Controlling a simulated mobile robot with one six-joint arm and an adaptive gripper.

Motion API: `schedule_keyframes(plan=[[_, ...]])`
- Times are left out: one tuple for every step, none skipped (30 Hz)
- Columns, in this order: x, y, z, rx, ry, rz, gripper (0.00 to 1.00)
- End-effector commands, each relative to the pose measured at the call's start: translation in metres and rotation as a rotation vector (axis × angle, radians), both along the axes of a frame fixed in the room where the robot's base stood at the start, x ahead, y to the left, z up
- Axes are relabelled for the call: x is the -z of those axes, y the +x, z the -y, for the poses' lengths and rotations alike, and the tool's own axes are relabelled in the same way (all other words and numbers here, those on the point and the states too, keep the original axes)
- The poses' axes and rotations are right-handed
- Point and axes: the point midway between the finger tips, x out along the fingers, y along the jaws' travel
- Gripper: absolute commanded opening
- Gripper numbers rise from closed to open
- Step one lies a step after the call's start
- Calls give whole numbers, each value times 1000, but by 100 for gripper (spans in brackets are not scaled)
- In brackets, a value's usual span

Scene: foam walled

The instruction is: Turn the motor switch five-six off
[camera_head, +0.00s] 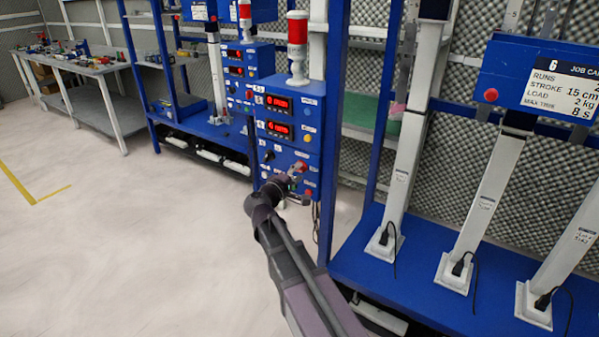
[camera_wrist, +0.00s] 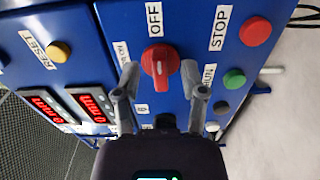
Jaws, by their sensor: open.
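A red rotary switch (camera_wrist: 160,60) with a white mark on its grip sits on a blue control panel (camera_wrist: 117,18) in the wrist view. An OFF label (camera_wrist: 154,17) is beside it, toward the top of the picture. Small lettering around the switch is too blurred to read. My gripper (camera_wrist: 160,73) is open, with one fingertip on each side of the switch's lower part; I cannot tell if they touch it. In the head view my gripper (camera_head: 293,180) is at the lower part of the panel, and the switch is mostly hidden there.
Around the switch are a red STOP button (camera_wrist: 255,31), a green button (camera_wrist: 234,78) and a yellow RESET button (camera_wrist: 59,51). Red displays (camera_head: 279,103) and a signal lamp (camera_head: 297,29) are above. A blue bench (camera_head: 400,280) stands right; floor is clear left.

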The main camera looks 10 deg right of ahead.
Motion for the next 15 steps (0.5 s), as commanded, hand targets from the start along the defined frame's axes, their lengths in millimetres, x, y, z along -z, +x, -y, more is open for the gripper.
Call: schedule_keyframes(plan=[[0, -6, -5, -3, 0, 0, 54], [0, -8, -7, -3, 0, 0, 54], [0, -12, -11, -2, 0, 0, 54], [0, -15, -14, -2, 0, 0, 54], [0, -18, -17, -2, 0, 0, 54], [0, -22, -21, -3, 0, 0, 54], [0, -26, -25, -3, 0, 0, 54], [0, -29, -27, -3, 0, 0, 54], [0, -34, -32, -2, 0, 0, 54], [0, -37, -36, -3, 0, 0, 54], [0, -40, -39, -4, 0, 0, 54], [0, -44, -43, -3, 0, 0, 54], [0, -47, -46, -2, 0, 0, 54], [0, -50, -49, -3, 0, 0, 54], [0, -54, -53, -3, 0, 0, 54]])
